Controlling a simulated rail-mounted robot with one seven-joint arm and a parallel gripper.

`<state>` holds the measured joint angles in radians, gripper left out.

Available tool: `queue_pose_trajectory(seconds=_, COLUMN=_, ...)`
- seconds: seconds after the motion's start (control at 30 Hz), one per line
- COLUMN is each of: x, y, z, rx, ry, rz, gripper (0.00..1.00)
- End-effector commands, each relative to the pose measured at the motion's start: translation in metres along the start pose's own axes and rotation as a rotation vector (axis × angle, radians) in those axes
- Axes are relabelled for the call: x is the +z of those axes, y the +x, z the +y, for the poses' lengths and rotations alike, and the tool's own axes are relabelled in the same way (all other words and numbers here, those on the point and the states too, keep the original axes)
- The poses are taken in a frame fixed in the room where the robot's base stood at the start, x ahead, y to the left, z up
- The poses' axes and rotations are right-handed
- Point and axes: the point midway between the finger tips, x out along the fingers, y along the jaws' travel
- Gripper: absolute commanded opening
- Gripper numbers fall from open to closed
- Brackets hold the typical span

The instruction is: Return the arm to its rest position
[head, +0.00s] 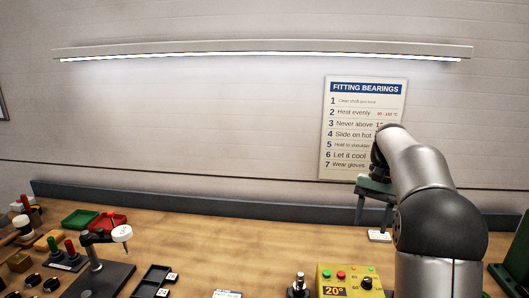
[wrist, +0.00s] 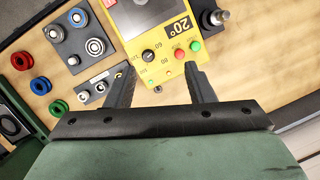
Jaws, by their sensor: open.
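My arm rises at the right of the head view, bent over the bench, in front of the wall poster. My gripper (wrist: 160,90) shows in the wrist view with its two dark fingers spread apart and nothing between them. Beyond the fingertips is a yellow control box (wrist: 150,35) with a 20° label, knobs and coloured buttons. The same box (head: 347,284) is at the bottom of the head view, left of my arm.
A black stand with a white head (head: 121,233), a red tray (head: 108,222) and a green tray (head: 80,218) are at left. A black compartment tray (head: 153,281) lies near the front. In the wrist view, coloured rings (wrist: 40,86) lie at left. The middle of the bench is mostly clear.

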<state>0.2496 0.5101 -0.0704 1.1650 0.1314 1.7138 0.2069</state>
Motion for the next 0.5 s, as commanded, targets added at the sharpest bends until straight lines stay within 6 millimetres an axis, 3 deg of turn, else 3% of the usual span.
queue_pose_trajectory(seconds=0.03, x=0.027, y=0.003, z=-0.005, rx=0.004, ry=-0.036, rz=0.026, gripper=0.49)
queue_pose_trajectory(seconds=0.27, x=0.136, y=0.052, z=-0.009, rx=0.028, ry=-0.217, rz=0.152, gripper=0.49)
queue_pose_trajectory(seconds=0.4, x=0.201, y=0.102, z=0.004, rx=0.049, ry=-0.336, rz=0.227, gripper=0.49)
queue_pose_trajectory(seconds=0.5, x=0.238, y=0.138, z=0.016, rx=0.064, ry=-0.411, rz=0.274, gripper=0.49)
